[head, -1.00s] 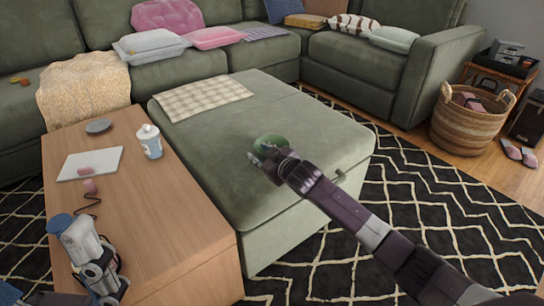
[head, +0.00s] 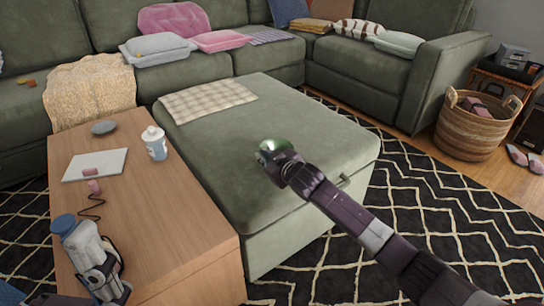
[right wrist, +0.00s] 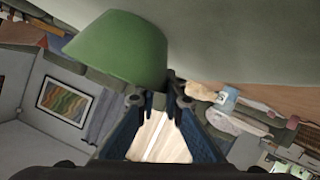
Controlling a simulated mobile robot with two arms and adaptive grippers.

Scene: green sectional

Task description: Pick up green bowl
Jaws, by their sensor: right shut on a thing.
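The green bowl (head: 270,145) is over the middle of the green ottoman (head: 235,125) in the head view. My right gripper (head: 274,154) is shut on its near edge and hides part of it. The bowl looks tilted; I cannot tell clearly whether it is clear of the ottoman. In the right wrist view the bowl (right wrist: 118,45) fills the upper left, its edge at the fingertips of the right gripper (right wrist: 165,88).
A checked cloth (head: 208,100) lies on the ottoman's far left. A green sofa (head: 190,75) stands behind. A wicker basket (head: 470,128) stands at right.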

